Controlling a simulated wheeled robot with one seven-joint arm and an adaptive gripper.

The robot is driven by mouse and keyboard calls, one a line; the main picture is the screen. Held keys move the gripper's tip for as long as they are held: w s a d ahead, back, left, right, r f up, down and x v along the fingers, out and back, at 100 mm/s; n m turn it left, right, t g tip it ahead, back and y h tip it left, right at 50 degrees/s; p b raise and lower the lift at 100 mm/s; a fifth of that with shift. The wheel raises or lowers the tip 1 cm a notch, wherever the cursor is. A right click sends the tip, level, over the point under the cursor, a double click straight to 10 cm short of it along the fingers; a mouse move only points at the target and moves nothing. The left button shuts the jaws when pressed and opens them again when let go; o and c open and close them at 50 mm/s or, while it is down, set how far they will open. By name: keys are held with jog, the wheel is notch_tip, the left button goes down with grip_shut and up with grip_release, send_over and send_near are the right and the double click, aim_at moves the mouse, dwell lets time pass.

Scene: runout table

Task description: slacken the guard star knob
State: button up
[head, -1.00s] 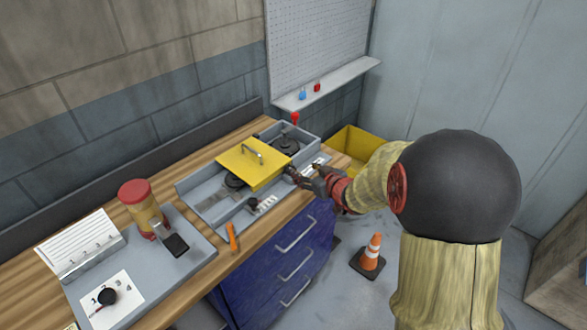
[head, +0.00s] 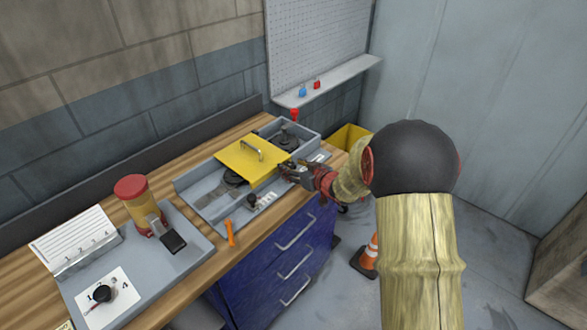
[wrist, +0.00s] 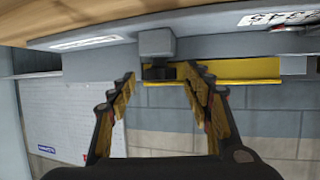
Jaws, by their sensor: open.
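The yellow guard (head: 247,163) with a bar handle lies over the middle of the grey runout table (head: 201,206). In the wrist view the guard (wrist: 236,70) is a yellow strip beyond the fingers. A small dark knob (wrist: 158,73), seemingly the guard star knob, sits against a grey block (wrist: 156,43) at the guard's edge. My gripper (wrist: 157,80) is open, with one finger on each side of the knob and no clear contact. In the head view my gripper (head: 287,170) is at the guard's front right corner and hides the knob.
Another black knob (head: 252,200) stands at the table's front beside a white label. An orange tool (head: 230,233) lies on the bench edge. A cone (head: 367,258) stands on the floor.

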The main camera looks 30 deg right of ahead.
jog(key=c, duration=1.1)
jog(key=shift+c, duration=0.2)
